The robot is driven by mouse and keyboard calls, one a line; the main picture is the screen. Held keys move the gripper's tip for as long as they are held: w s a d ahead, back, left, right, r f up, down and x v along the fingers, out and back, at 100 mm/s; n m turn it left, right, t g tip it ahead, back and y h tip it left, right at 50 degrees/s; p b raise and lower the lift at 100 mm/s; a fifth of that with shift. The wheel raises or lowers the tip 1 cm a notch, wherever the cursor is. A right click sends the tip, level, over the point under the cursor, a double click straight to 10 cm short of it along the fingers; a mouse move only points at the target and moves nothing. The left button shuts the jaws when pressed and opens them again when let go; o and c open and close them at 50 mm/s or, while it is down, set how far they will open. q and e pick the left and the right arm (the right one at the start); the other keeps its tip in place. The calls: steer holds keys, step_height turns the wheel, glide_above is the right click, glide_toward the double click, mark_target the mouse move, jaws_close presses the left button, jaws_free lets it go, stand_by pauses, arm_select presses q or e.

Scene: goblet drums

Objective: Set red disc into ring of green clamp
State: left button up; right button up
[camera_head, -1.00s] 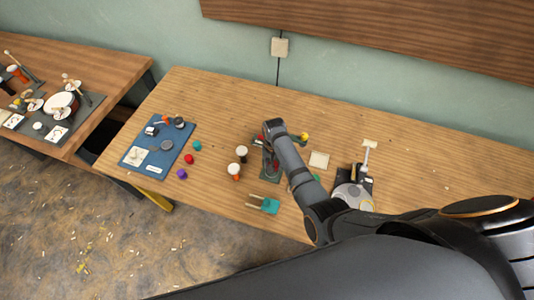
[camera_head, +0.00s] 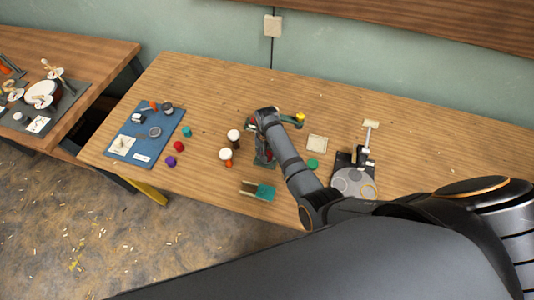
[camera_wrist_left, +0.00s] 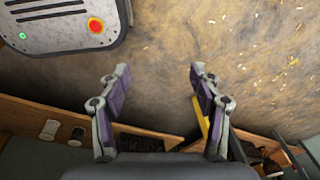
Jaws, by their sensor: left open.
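A small round red piece (camera_head: 178,146), likely the red disc, lies on the wooden table right of the blue mat, between a teal piece (camera_head: 187,132) and a purple one (camera_head: 170,161). A green-teal block with two pale prongs (camera_head: 265,191) lies near the front edge; I cannot tell whether it is the green clamp, and no ring is clear. My right arm reaches over mid-table; its gripper (camera_head: 264,152) points down over a dark green base, its fingers unclear and partly hidden. My left gripper (camera_wrist_left: 160,72) is open and empty above the floor in the left wrist view.
Two white-topped drums (camera_head: 225,154) stand left of my right arm. A blue mat (camera_head: 145,145) with small parts lies left. A green disc (camera_head: 313,165), a pale square (camera_head: 317,143) and a black stand (camera_head: 343,159) lie right. The table's front left is free.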

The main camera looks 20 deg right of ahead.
steer(key=shift+w+f, duration=0.15)
steer(key=shift+f, duration=0.2)
steer(key=shift+s+f, duration=0.2)
steer(key=shift+s, duration=0.05)
steer(key=o, duration=0.6)
steer(key=shift+f, duration=0.1)
steer(key=shift+o, duration=1.3)
steer(key=shift+w+f, duration=0.15)
arm_select(q)
steer(key=shift+s+f, duration=0.25)
steer(key=shift+s, duration=0.25)
arm_select(e)
steer(key=shift+r, duration=0.2)
arm_select(q)
step_height(320, 180, up, 10)
steer(key=p, duration=0.9)
steer(key=shift+p, duration=0.35)
arm_select(e)
step_height(320, 180, up, 13)
